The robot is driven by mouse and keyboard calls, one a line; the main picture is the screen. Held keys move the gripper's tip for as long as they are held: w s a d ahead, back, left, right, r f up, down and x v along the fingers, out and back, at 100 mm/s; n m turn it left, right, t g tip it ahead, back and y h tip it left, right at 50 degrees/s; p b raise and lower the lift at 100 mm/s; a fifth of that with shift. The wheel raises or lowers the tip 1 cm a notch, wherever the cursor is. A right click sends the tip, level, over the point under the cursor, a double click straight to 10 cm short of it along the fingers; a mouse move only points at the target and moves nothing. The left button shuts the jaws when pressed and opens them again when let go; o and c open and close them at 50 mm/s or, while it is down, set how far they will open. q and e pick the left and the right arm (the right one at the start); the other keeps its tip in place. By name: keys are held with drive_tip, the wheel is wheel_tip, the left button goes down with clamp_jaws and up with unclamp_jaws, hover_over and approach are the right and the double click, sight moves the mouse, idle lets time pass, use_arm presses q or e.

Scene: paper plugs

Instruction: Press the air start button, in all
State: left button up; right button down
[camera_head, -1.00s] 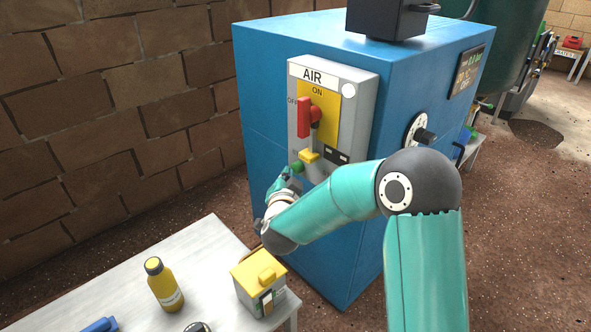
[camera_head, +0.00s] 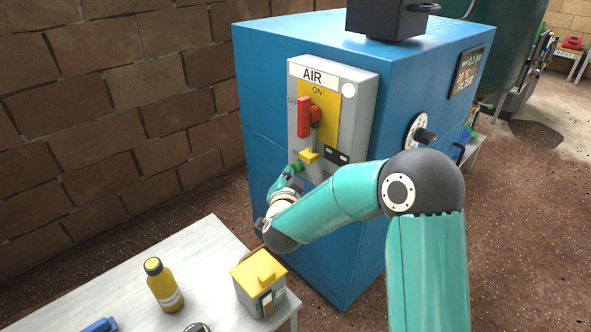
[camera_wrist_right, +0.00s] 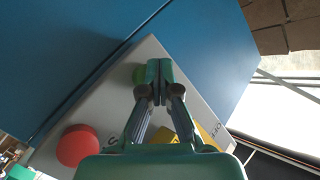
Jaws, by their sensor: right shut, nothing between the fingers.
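The grey AIR panel (camera_head: 363,112) is on the front of a blue cabinet. The green button (camera_head: 298,166) is low on the panel's left side, below a yellow block (camera_head: 309,155). In the right wrist view, the green button (camera_wrist_right: 140,74) is partly hidden behind my fingertips. My right gripper (camera_head: 291,171) is shut and empty, with its tips at the button. It also shows in the right wrist view (camera_wrist_right: 159,68). I cannot tell whether the tips touch or press the button. My left gripper is not in view.
A red lever (camera_head: 305,117) sits on the panel's yellow plate, above the button. A white table (camera_head: 214,240) in front holds a yellow bottle (camera_head: 164,284) and a yellow-topped box (camera_head: 259,277).

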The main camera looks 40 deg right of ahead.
drive_tip(key=shift+s+a, duration=0.1)
drive_tip(key=shift+a, duration=0.7)
drive_tip(key=shift+s+a, duration=0.2)
drive_tip(key=shift+a, duration=2.3)
